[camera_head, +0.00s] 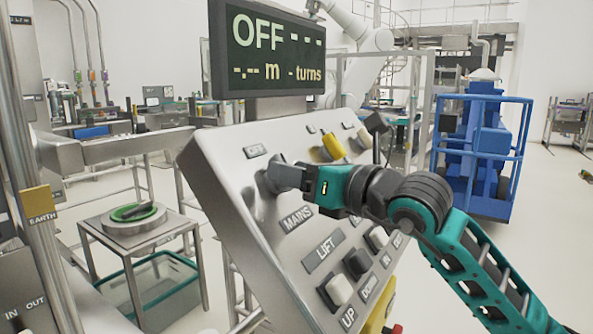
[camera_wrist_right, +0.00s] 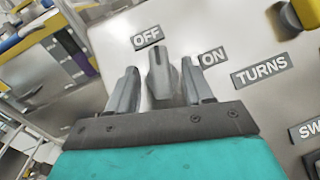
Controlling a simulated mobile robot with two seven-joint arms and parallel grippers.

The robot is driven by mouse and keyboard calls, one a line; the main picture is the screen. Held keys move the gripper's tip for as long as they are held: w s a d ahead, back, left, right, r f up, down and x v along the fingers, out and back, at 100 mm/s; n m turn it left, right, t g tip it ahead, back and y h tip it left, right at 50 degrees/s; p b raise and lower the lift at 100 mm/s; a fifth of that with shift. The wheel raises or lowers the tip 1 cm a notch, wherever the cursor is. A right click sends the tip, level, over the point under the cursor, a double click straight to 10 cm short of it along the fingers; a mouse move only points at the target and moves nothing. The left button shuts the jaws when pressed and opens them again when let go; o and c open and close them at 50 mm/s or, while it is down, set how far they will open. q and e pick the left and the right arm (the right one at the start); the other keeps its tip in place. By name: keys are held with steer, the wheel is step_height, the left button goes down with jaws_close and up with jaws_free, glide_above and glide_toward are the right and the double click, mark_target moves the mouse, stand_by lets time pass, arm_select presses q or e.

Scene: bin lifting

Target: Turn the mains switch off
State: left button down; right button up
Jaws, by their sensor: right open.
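The mains switch (camera_wrist_right: 163,78) is a grey rotary knob on the sloped metal control panel (camera_head: 222,160). In the right wrist view its narrow pointer end is up, close to the OFF label (camera_wrist_right: 147,38) and away from the ON label (camera_wrist_right: 213,57). My right gripper (camera_wrist_right: 160,68) is open, with one finger on each side of the knob and a gap visible on both sides. In the head view the right gripper (camera_head: 276,175) is at the panel above the MAINS label (camera_head: 296,218) and mostly hides the knob. My left gripper is not in view.
The display (camera_head: 268,50) above the panel reads OFF. A yellow knob (camera_head: 333,146) is right of my gripper. LIFT buttons, one white (camera_head: 340,289) and one black (camera_head: 357,263), sit lower on the panel. A stand with a green-ringed disc (camera_head: 135,214) is at left.

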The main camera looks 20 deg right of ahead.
jaws_close()
steer(key=shift+d+f+n+g+y+b, duration=0.1)
steer(key=shift+f+n+g+y+b, duration=0.1)
steer(key=shift+n+g+y+b, duration=0.45)
steer(key=shift+r+n+y+b, duration=0.15)
steer(key=shift+n+y+b, duration=0.4)
steer(key=shift+n, duration=0.8)
jaws_free()
